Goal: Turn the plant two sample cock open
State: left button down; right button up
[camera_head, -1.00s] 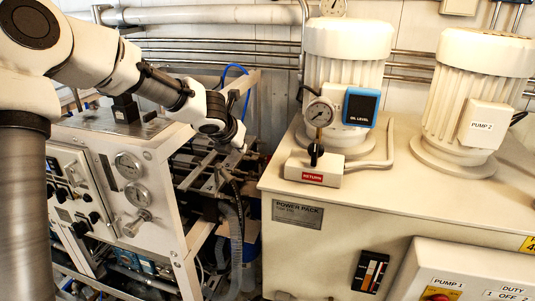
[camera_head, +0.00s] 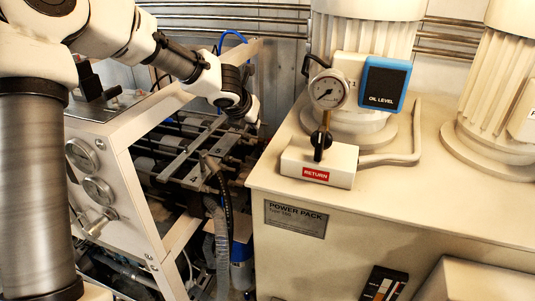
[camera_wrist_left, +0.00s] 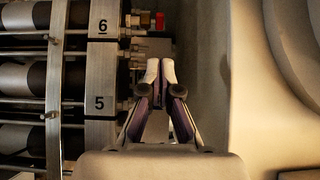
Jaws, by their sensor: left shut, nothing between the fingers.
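My left gripper (camera_head: 253,126) hangs over the gap between the white-framed watermaker rack and the power pack. In the left wrist view its two fingers (camera_wrist_left: 161,72) are shut together and empty. Beside them are metal end plates marked 6 (camera_wrist_left: 102,20) and 5 (camera_wrist_left: 100,104), with small brass fittings (camera_wrist_left: 132,55) on their edge. A small red part (camera_wrist_left: 159,21) shows ahead of the fingertips, apart from them. I cannot tell which fitting is the plant two sample cock. My right gripper is not in view.
The power pack (camera_head: 310,255) fills the right side, carrying a gauge (camera_head: 328,90), a black-handled RETURN valve block (camera_head: 342,165) and pump motors. The rack's panel (camera_head: 115,200) stands left. A grey hose (camera_head: 217,240) and dark hose (camera_head: 226,195) run down the narrow gap.

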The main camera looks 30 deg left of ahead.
pick_arm(q)
jog(key=s+f+x, duration=0.1)
jog(key=x, duration=1.7)
jog(key=shift+s+d+f+b, duration=0.2)
jog(key=shift+s+f+b, duration=0.05)
jog(key=shift+s+b, duration=0.1)
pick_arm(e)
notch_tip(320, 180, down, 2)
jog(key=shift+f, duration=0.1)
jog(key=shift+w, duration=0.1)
